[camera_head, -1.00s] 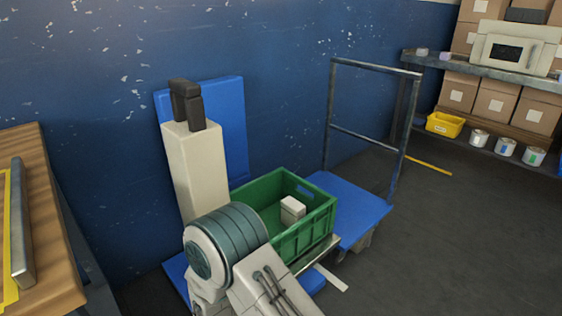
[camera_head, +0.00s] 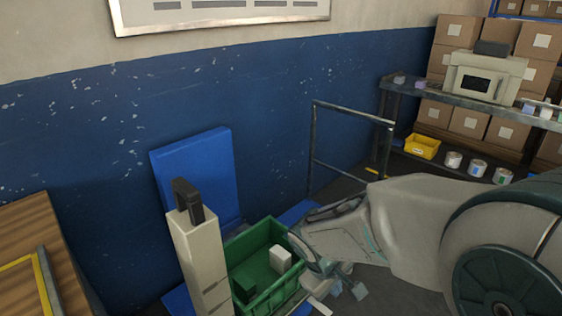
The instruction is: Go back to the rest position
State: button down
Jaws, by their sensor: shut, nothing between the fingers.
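My arm reaches in from the right and ends in my gripper (camera_head: 347,290), at the lower middle of the head view, right of the green crate (camera_head: 243,242). The gripper is small and partly masked by my own wrist, but its fingers look empty. The crate's right side is partly hidden by my wrist.
A pale post (camera_head: 200,258) with a dark handle stands left of the crate, before a blue panel (camera_head: 197,180). A wooden table (camera_head: 28,225) is at left. A cart rail (camera_head: 352,114) and shelf (camera_head: 470,101) with boxes behind stand at right.

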jog(key=s+d+r+m+y+p, duration=0.1)
jog(key=s+r+m+p, duration=0.3)
jog(key=r, duration=0.5)
jog(key=s+d+r+m+y+p, duration=0.2)
jog(key=s+r+m+p, duration=0.2)
jog(key=r, duration=0.5)
jog(key=shift+s+d+r+t+p, duration=0.2)
jog(key=shift+s+r+t+p, duration=0.1)
jog(key=shift+t+p, duration=0.15)
